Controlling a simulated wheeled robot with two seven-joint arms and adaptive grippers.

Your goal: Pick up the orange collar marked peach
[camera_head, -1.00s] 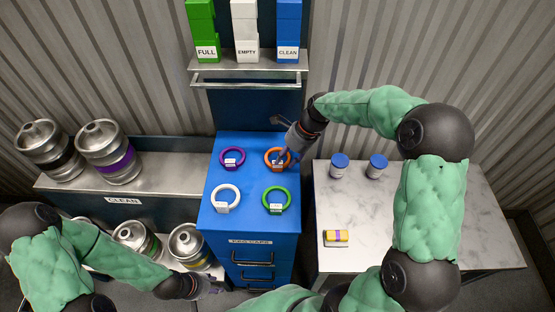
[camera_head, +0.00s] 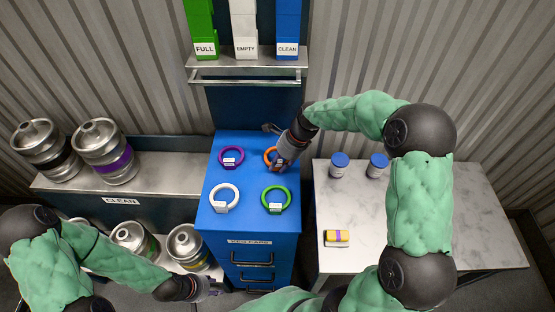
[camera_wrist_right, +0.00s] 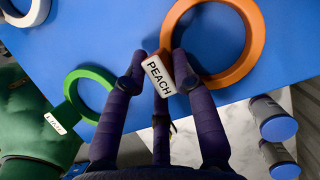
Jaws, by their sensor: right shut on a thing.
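The orange collar (camera_head: 268,154) lies on the blue cabinet top (camera_head: 254,178), at its far right, partly hidden behind my right gripper (camera_head: 279,163). In the right wrist view the orange collar (camera_wrist_right: 254,48) is a large ring with a white tag (camera_wrist_right: 158,74) reading PEACH. My right gripper (camera_wrist_right: 158,72) is shut on that tag, with its fingers on either side. Whether the ring is off the surface I cannot tell. My left gripper (camera_head: 214,287) is low in front of the cabinet, too small and dark to judge its fingers.
A purple collar (camera_head: 231,155), a white collar (camera_head: 224,197) and a green collar (camera_head: 275,199) lie on the cabinet top. Kegs (camera_head: 103,150) stand left.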

